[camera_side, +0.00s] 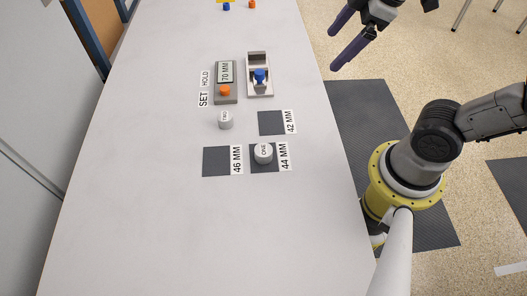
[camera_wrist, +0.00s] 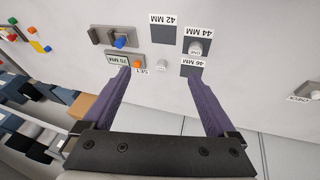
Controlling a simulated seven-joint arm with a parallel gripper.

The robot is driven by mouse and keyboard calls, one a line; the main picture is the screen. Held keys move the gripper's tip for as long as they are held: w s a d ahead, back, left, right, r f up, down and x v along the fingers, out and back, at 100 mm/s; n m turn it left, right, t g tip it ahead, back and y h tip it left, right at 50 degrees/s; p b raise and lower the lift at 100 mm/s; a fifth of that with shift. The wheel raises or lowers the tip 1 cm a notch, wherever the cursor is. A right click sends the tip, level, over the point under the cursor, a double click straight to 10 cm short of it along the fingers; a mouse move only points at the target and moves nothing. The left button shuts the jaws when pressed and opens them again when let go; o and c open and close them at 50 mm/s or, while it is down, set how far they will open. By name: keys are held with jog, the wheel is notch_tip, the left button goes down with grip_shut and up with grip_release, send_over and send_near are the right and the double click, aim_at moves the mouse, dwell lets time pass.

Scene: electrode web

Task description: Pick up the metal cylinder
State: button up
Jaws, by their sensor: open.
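Two short pale-grey cylinders stand on the table. The cylinder marked TWO (camera_side: 225,120) stands upright on bare white surface; it also shows small in the wrist view (camera_wrist: 161,66). The cylinder marked ONE (camera_side: 263,154) stands upright on the dark 44 MM square and also shows in the wrist view (camera_wrist: 196,49). My gripper (camera_side: 333,50) is open and empty, above and to the right of the table's right edge in the side view. In the wrist view, its purple fingers (camera_wrist: 159,72) are spread wide, apart from both cylinders.
A gauge reading 70 MM (camera_side: 226,72), with an orange button, lies beyond the cylinders. Beside it is a grey fixture (camera_side: 258,88) with a blue knob. Empty dark squares are labelled 42 MM (camera_side: 271,123) and 46 MM (camera_side: 216,161). The table's near half is clear.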

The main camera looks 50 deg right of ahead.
jog(key=w+a+f+n+g, duration=0.2)
jog(key=w+a+f+n, duration=0.1)
jog(key=w+a+n, duration=0.15)
jog(key=n+g, duration=0.3)
jog(key=n, duration=0.1)
send_over(264, 149)
notch_tip(264, 149, down, 10)
jog(key=f, duration=0.7)
jog(key=shift+s, duration=0.2)
jog(key=shift+w+f, duration=0.2)
jog(key=shift+f, duration=3.1)
jog(key=shift+c, duration=0.2)
grip_shut()
